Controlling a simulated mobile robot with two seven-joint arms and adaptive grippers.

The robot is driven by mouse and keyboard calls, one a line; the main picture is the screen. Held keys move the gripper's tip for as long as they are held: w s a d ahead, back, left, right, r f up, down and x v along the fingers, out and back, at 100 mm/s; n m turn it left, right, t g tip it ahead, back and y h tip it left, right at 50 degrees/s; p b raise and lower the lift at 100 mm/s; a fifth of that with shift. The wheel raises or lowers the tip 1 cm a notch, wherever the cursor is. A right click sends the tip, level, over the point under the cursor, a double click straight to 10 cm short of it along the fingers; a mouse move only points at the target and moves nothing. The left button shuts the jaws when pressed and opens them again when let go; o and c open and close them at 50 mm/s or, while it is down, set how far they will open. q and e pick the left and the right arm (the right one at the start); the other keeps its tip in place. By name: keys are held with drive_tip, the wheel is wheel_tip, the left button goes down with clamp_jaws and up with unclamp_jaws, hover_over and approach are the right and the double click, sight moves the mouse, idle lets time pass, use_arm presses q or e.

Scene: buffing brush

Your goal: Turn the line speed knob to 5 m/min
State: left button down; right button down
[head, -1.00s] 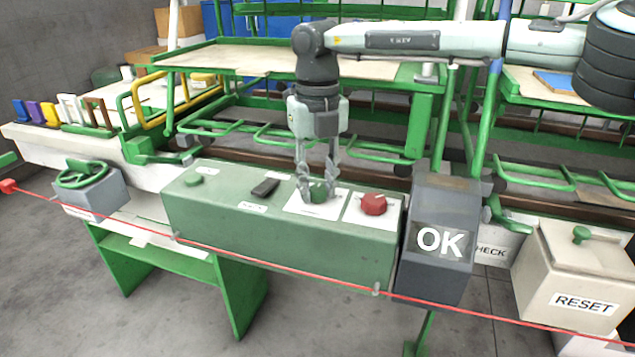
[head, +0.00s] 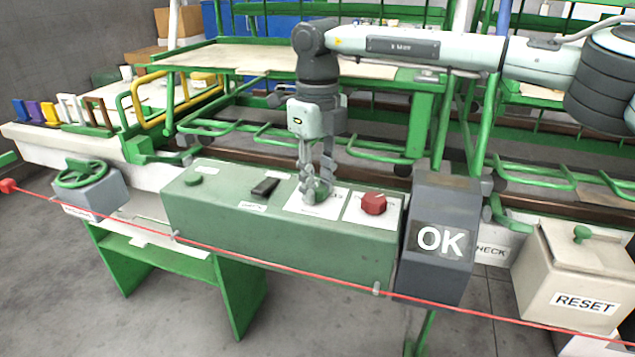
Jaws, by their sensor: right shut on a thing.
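The green control box (head: 270,233) stands in the middle of the head view. On its top, a green knob (head: 323,196) sits on a white label plate (head: 299,201); the plate's print is too small to read. My right gripper (head: 317,190) points straight down and is shut on this green knob, hiding much of it. A red knob (head: 374,204) sits on its own white plate just to the right, apart from the gripper. I cannot read which knob is the line speed one or its setting. My left gripper is not in view.
A black switch (head: 265,187) and a green button (head: 193,180) are left on the box. A dark OK box (head: 441,240) stands close on the right, then a RESET box (head: 585,270). A red cord (head: 280,268) runs across the front. A green handwheel (head: 82,175) is at left.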

sight(318, 188)
drive_tip(key=n, duration=0.6)
drive_tip(key=shift+n, duration=0.4)
idle(0.4)
drive_tip(key=c, duration=1.2)
unclamp_jaws()
drive_tip(key=shift+r, duration=0.1)
wheel_tip(318, 188, up, 12)
drive_tip(key=shift+f, duration=0.1)
